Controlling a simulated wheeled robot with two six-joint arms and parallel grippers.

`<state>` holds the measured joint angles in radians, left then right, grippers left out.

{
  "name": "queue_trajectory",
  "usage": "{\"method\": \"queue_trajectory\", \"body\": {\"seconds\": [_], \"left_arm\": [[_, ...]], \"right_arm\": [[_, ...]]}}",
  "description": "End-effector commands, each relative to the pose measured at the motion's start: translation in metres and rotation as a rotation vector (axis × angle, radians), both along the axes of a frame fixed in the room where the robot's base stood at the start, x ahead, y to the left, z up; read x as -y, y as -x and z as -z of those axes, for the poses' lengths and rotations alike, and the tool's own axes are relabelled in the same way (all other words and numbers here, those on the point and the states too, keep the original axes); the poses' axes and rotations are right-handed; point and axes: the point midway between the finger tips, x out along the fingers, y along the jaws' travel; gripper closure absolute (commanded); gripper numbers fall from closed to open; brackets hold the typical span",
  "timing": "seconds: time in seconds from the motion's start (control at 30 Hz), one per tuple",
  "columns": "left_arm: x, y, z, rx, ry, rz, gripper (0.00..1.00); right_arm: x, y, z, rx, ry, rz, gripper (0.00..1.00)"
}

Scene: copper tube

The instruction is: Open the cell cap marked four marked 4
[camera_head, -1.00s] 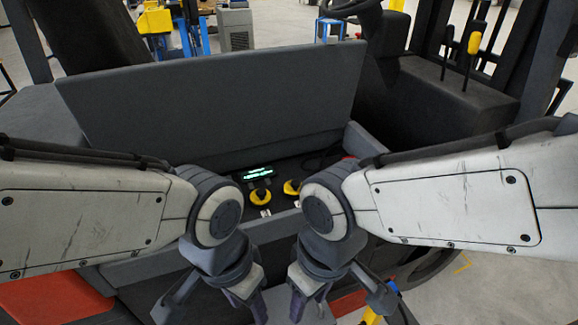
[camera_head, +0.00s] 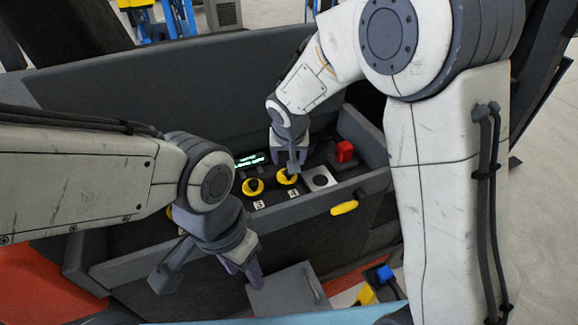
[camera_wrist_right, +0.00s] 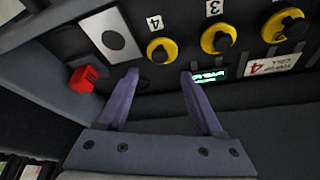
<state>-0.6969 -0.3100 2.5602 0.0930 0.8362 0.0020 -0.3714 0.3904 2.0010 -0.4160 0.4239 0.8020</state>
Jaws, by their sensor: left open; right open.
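The cell cap marked 4 is a round yellow cap with a black centre (camera_head: 287,177), seated in the dark battery top in the head view. It also shows in the right wrist view (camera_wrist_right: 162,50), beside its white "4" label (camera_wrist_right: 153,22). My right gripper (camera_head: 290,153) is open and empty, close to this cap. In the right wrist view its purple fingers (camera_wrist_right: 160,74) are apart, with the cap just beyond the gap between their tips; contact cannot be told. My left gripper (camera_head: 241,272) is open and empty, low in front of the compartment wall.
The cap marked 3 (camera_head: 253,187) sits left of cap 4. Another yellow cap (camera_wrist_right: 285,25) lies beyond it; a sign (camera_wrist_right: 272,64) reads "top up cell 4". A green display (camera_head: 249,160), red connector (camera_head: 344,151) and grey plate (camera_head: 321,179) are nearby. The raised lid (camera_head: 170,100) stands behind.

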Motion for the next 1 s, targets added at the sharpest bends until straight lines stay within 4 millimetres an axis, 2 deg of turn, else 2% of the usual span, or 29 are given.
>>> {"method": "queue_trajectory", "body": {"seconds": [0.1,0.33,0.5,0.77,0.8,0.97,1.0], "left_arm": [[0.000,0.000,-0.005,0.000,0.000,0.000,0.50],[0.000,0.000,-0.006,0.000,0.000,0.000,0.50],[0.000,0.000,-0.007,0.000,0.000,0.000,0.50],[0.000,0.000,-0.006,0.000,0.000,0.000,0.50],[0.000,0.000,-0.006,0.000,0.000,0.000,0.50],[0.000,0.000,-0.006,0.000,0.000,0.000,0.50],[0.000,0.000,-0.007,0.000,0.000,0.000,0.50]], "right_arm": [[0.002,-0.008,0.023,-0.006,0.002,0.000,0.33],[0.004,-0.022,0.057,-0.004,0.002,0.001,0.33],[0.004,-0.027,0.067,-0.001,0.000,0.002,0.33],[0.004,-0.028,0.069,-0.001,0.000,0.001,0.33],[0.004,-0.028,0.069,-0.001,0.000,0.001,0.37],[0.004,-0.028,0.069,-0.001,0.000,0.001,0.98],[0.004,-0.027,0.068,-0.001,0.000,0.001,1.00]]}}
